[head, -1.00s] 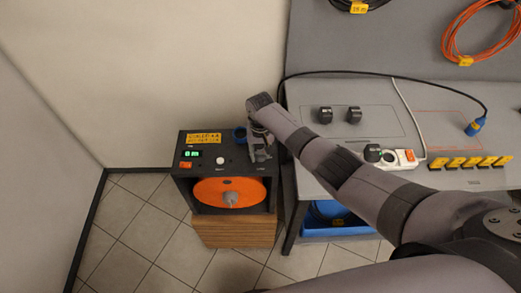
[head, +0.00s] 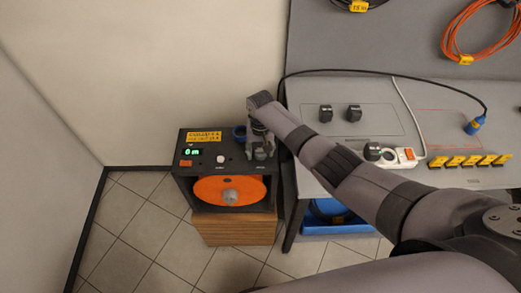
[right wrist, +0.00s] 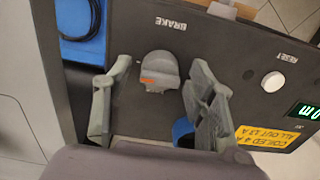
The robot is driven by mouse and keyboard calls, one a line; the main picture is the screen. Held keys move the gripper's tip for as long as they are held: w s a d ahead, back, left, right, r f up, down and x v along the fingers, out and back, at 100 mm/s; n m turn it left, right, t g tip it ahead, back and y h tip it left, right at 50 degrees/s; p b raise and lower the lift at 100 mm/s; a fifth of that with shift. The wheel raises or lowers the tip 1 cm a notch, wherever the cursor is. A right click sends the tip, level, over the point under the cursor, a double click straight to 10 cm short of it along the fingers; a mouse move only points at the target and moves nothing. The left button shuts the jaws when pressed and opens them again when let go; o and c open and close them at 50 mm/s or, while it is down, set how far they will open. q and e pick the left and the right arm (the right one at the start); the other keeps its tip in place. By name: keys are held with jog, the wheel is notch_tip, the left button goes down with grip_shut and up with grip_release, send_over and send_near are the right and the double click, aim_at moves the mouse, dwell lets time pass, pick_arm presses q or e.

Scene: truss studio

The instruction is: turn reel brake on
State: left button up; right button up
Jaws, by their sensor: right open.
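The reel box (head: 181,173) is a dark unit with an orange reel (head: 207,190) in its open front. Its brake knob (right wrist: 159,72), dark grey with an orange mark, sits beside the upside-down BRAKE label in the right wrist view. My right gripper (right wrist: 160,68) is open, with one finger on each side of the knob and a visible gap on both sides. In the head view my right gripper (head: 260,150) is over the right part of the box top and largely covers the knob. My left gripper is out of view.
The box top also has a white reset button (right wrist: 273,82), a green display (head: 193,152) and a yellow label (head: 204,137). A blue ring-like item (head: 239,132) is close behind my gripper. A grey bench (head: 370,92) with plugs and cables stands to the right.

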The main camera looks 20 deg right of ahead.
aim_at(261, 151)
notch_tip(261, 151, up, 12)
dwell(0.7)
dwell(0.4)
